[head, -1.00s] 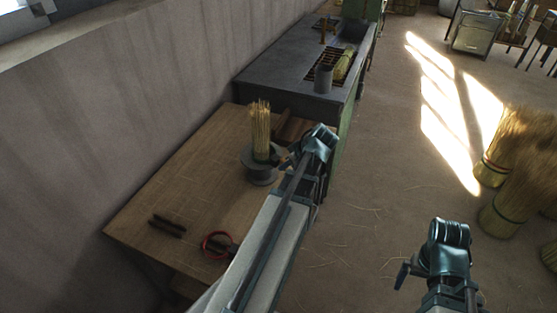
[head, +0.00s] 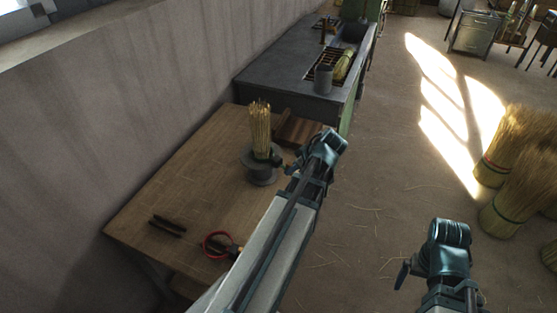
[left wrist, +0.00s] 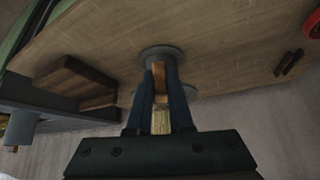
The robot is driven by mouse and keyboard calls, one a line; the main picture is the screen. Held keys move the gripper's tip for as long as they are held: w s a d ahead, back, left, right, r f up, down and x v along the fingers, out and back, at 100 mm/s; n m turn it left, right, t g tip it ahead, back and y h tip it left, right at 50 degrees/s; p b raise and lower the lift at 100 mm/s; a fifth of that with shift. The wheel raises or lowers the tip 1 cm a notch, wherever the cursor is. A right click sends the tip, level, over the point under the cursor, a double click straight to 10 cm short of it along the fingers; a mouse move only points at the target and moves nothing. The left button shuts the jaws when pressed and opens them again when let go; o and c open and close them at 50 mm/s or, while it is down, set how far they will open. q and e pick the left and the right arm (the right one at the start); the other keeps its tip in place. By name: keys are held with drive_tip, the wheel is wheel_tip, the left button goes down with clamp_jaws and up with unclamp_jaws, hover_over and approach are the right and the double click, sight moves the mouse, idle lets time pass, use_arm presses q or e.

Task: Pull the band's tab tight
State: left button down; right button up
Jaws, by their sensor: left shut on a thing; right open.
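A bundle of straw (head: 260,128) stands upright in a grey round holder (head: 262,174) on the wooden table. In the left wrist view, straw (left wrist: 160,121) shows between the fingers, and the holder's grey rim (left wrist: 161,53) lies beyond the tips. My left gripper (head: 279,160) is at the bundle's lower right side, shut on the band's tab. My right gripper (head: 405,272) is open, away from the table over the floor at the lower right.
A brown wooden block (head: 298,129) lies behind the holder. Dark tools (head: 167,226) and a red ring (head: 217,244) lie on the table's (head: 190,185) near part. A grey bench (head: 280,75) stands beyond the table. Bound straw bundles (head: 510,150) stand on the floor at right.

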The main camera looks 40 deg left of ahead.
use_arm(q)
drive_tip(key=shift+d, duration=0.8)
drive_tip(key=shift+c, duration=2)
unclamp_jaws()
drive_tip(key=shift+r, duration=0.15)
drive_tip(key=a+p+v, duration=0.1)
drive_tip(key=p+v, duration=0.6)
drive_tip(key=shift+r, duration=0.5)
